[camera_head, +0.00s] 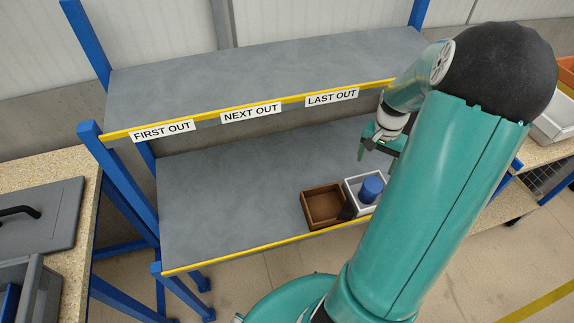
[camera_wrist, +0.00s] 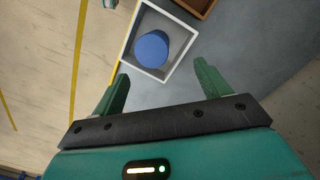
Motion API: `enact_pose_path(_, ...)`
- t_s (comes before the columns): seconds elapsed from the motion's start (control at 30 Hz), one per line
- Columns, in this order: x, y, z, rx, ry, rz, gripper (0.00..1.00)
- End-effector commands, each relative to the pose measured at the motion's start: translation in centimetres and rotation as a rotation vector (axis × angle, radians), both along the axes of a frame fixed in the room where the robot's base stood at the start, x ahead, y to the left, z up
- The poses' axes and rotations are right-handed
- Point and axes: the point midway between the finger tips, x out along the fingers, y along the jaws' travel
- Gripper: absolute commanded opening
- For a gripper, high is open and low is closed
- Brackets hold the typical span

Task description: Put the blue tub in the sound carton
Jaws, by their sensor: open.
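The blue tub (camera_head: 371,189) stands upright inside a white open-topped carton (camera_head: 351,187) on the lower shelf. The wrist view shows the blue tub (camera_wrist: 151,46) from above, within the walls of the white carton (camera_wrist: 136,67). A brown open-topped carton (camera_head: 309,208) stands just left of the white one, and its edge shows in the wrist view (camera_wrist: 199,9). A dark piece (camera_head: 347,211) sits at the front between the cartons; I cannot tell what it is. My gripper (camera_wrist: 161,72) is open and empty, above the shelf and apart from the tub.
The upper shelf (camera_head: 250,75) is empty and bears labels FIRST OUT, NEXT OUT and LAST OUT. The lower shelf (camera_head: 225,200) is clear left of the cartons. Blue posts (camera_head: 118,170) frame the rack. A side table (camera_head: 40,165) at left holds a grey lid and bin.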

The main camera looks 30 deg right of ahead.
Motion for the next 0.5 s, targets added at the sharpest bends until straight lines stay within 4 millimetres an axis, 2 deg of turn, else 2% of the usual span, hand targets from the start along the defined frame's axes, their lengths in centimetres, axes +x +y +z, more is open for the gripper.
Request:
enact_pose_path(0.1, 2.0, 3.6, 3.5, -0.062, -0.012, 0.115, 0.76)
enact_pose_path(0.23, 3.7, 8.7, 7.8, -0.133, -0.041, 0.261, 0.76)
enact_pose_path(0.37, 4.2, 14.1, 11.6, -0.192, -0.085, 0.404, 0.76)
enact_pose_path(0.5, 3.8, 19.8, 15.0, -0.244, -0.152, 0.555, 0.76)
